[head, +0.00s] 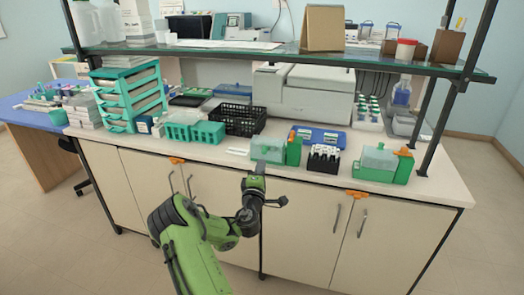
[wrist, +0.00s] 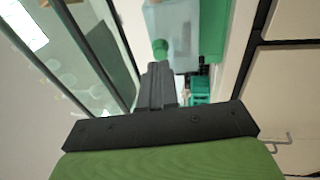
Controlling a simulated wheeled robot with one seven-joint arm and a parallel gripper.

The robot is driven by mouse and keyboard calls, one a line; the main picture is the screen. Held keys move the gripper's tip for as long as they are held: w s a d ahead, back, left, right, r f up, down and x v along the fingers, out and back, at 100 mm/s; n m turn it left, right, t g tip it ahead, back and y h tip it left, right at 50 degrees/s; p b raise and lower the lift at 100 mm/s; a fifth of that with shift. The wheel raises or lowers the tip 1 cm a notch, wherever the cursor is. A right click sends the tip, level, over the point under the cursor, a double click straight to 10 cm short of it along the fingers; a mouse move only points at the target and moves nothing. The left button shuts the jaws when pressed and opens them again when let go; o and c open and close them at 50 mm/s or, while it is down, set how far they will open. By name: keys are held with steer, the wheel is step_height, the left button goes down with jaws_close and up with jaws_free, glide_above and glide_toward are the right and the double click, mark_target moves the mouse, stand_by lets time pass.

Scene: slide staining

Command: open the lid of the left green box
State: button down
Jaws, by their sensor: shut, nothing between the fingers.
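The left green box (head: 293,152) stands near the counter's front edge. Its pale translucent lid (head: 267,147) looks down, but it is too small to be sure. My gripper (head: 259,168) is just in front of and below this box in the head view, apart from it as far as I can tell. In the wrist view my gripper (wrist: 158,70) is shut and empty. Beyond its tips is a pale translucent lid (wrist: 172,22) with a round green knob (wrist: 160,48) and a green body. I cannot tell for sure which box this is.
A second green box (head: 371,174) with a translucent top stands at the right. A dark rack (head: 323,160) and a blue tray (head: 318,138) lie between and behind the boxes. A black basket (head: 238,120) and green racks (head: 195,132) are at the left. A glass shelf (head: 280,52) hangs above.

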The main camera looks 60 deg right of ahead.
mark_target(264, 152)
steer(key=shift+p+x, duration=0.45)
steer(key=shift+x, duration=1.5)
steer(key=shift+r, duration=0.1)
steer(key=r+p, duration=0.1)
steer(key=p, duration=0.2)
steer(key=shift+d+y, duration=0.1)
steer(key=shift+y, duration=0.2)
steer(key=shift+d+r+p, duration=0.1)
steer(key=shift+r+p, duration=0.2)
steer(key=shift+p, duration=0.95)
steer(key=shift+d+r+y+p, duration=0.25)
steer(key=shift+d+y+p, duration=0.05)
steer(key=shift+w+f, duration=0.1)
